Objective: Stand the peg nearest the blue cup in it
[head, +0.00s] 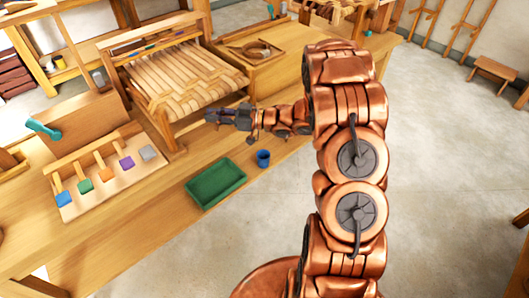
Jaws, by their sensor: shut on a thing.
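The blue cup (263,158) stands upright on the wooden bench, near its front edge. My gripper (211,116) is behind and to the left of the cup, in front of the woven seat, apart from the cup. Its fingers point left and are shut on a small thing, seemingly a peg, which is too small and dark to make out. I cannot tell any other peg clearly. The cup's inside is too small to read.
A green tray (203,201) lies left of the cup. A rack with several coloured squares (106,174) stands farther left. The woven seat (183,78) is behind my gripper, and a wooden tray (272,58) is at the back. Bare bench lies between rack and green tray.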

